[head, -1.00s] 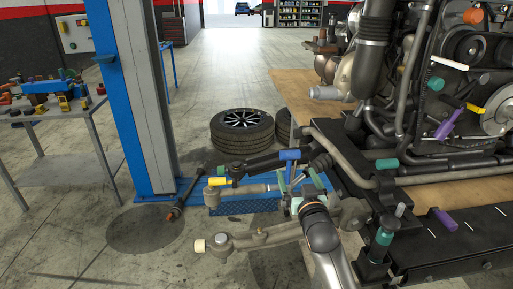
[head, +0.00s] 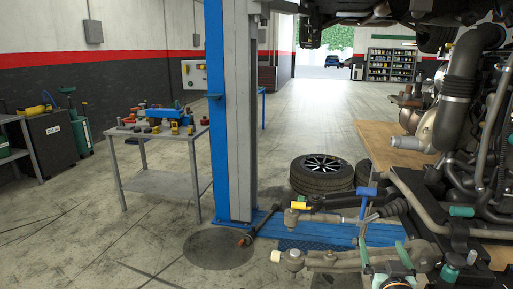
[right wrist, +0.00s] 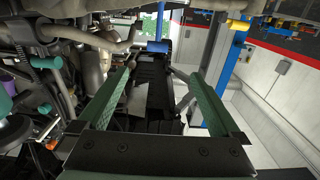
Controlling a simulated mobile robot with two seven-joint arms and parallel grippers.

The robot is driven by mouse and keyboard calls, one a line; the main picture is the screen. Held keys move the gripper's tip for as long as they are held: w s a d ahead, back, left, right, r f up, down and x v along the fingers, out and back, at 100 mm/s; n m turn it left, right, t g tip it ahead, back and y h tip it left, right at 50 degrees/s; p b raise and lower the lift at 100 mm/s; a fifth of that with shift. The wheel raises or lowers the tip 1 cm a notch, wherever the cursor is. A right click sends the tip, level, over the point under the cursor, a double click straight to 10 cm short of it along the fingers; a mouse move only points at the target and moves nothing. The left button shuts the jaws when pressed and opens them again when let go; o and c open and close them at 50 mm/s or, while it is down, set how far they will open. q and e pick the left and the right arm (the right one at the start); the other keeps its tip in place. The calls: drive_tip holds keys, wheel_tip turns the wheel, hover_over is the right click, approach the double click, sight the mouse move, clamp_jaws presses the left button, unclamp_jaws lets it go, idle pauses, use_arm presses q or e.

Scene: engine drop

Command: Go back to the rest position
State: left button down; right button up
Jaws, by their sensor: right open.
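My right gripper (head: 383,248) is at the bottom right of the head view, with its two green fingers spread and nothing between them. It lies in front of the metal suspension arm (head: 335,260) and left of the engine (head: 458,95). In the right wrist view my right gripper (right wrist: 160,90) is open and empty, with engine parts and pipes (right wrist: 85,35) beyond and to the left; contact cannot be told. My left gripper does not show.
A blue lift post (head: 216,120) stands left of centre. A metal workbench (head: 160,182) with tools is farther left. Tyres (head: 322,175) lie on the floor behind the suspension parts. The floor at front left (head: 90,250) is mostly clear.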

drive_tip(key=s+a+f+n+g+y, duration=0.1)
drive_tip(key=s+a+f+g+y, duration=0.15)
drive_tip(key=s+f, duration=0.4)
drive_tip(key=s+a+f+n+g+y, duration=0.1)
drive_tip(key=s+a+f, duration=0.2)
drive_tip(key=f, duration=0.7)
drive_tip(key=s+a+f+g+y, duration=0.1)
drive_tip(key=s+a+f, duration=0.1)
drive_tip(key=s+f, duration=0.2)
drive_tip(key=s+a+f+n+g, duration=0.1)
drive_tip(key=s+a+f+g, duration=0.1)
drive_tip(key=s, duration=0.8)
drive_tip(key=s+a+f+n+g+y, duration=0.1)
drive_tip(key=s+a+f, duration=0.3)
drive_tip(key=s+f, duration=0.2)
drive_tip(key=shift+s+a+f+g+y, duration=0.15)
drive_tip(key=shift+s+f+g+y, duration=0.2)
drive_tip(key=shift+s, duration=0.25)
